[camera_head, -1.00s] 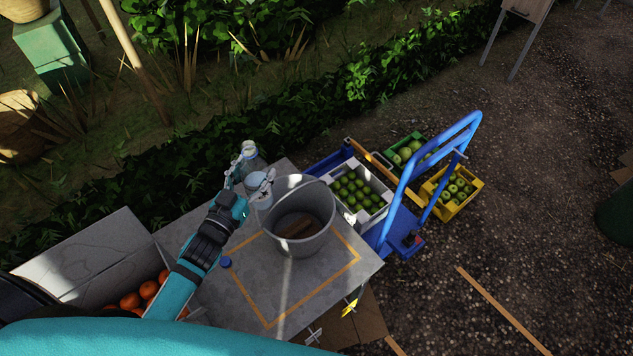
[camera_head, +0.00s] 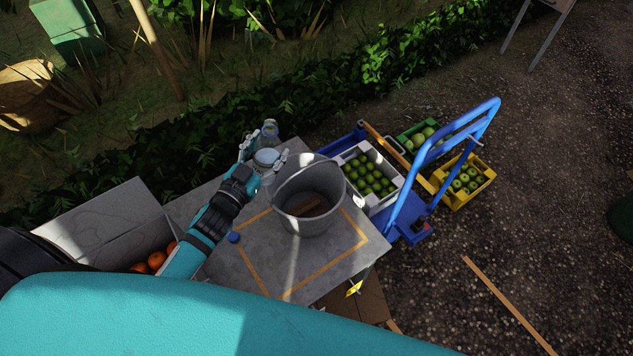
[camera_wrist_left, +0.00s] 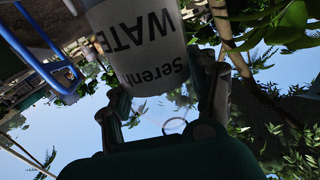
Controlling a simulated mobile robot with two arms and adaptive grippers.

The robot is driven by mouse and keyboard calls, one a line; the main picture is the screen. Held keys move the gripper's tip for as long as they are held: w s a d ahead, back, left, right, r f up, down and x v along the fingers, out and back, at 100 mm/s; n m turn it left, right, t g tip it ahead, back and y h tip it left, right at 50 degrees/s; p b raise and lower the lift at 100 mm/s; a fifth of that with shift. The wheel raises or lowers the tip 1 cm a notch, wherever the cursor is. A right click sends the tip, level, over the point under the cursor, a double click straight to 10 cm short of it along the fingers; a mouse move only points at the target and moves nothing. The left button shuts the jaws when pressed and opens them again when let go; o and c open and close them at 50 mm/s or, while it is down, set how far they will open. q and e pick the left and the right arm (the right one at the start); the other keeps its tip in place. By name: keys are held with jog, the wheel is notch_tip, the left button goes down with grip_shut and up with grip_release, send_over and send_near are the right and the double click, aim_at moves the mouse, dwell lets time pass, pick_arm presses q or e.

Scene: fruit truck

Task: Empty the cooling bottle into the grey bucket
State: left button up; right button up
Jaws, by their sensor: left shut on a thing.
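The cooling bottle (camera_head: 269,131) is clear with a white label around its middle. My left gripper (camera_head: 264,160) is shut around it at the label, at the back left of the grey bucket. The bottle looks roughly upright. In the left wrist view, the label (camera_wrist_left: 150,42) reads "WATER" upside down between the fingers (camera_wrist_left: 164,95). The grey bucket (camera_head: 309,215) stands upright on the table, its handle raised; something brown shows inside. The bottle's base is partly hidden by the gripper and the bucket's rim. My right gripper is not in view.
A blue cart (camera_head: 412,222) with a white crate (camera_head: 386,200) of green fruit stands right of the bucket.

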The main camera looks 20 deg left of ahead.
aim_at(265, 168)
pick_arm(q)
jog(key=f+b, duration=0.1)
jog(key=f, duration=0.1)
jog(key=f+m+b, duration=0.1)
jog(key=shift+w+d+f, duration=0.15)
jog(key=shift+w+f, duration=0.05)
jog(key=shift+f, duration=0.2)
jog(key=shift+s+m+g, duration=0.1)
jog(key=shift+m+g, duration=0.2)
jog(key=shift+m, duration=0.3)
jog(key=shift+d+f+m, duration=0.2)
jog(key=shift+m, duration=0.2)
jog(key=shift+d+f+m+y, duration=0.2)
jog(key=shift+m+y, duration=0.1)
jog(key=shift+m, duration=0.1)
jog(key=shift+f+m, duration=0.1)
jog(key=shift+m, duration=0.3)
jog(key=shift+a+f+m+g+y, duration=0.1)
jog(key=shift+m+g+y, duration=0.2)
jog(key=shift+m, duration=0.2)
jog(key=shift+a+f+m, duration=0.2)
jog(key=shift+a+m, duration=0.05)
jog(key=shift+m, duration=0.25)
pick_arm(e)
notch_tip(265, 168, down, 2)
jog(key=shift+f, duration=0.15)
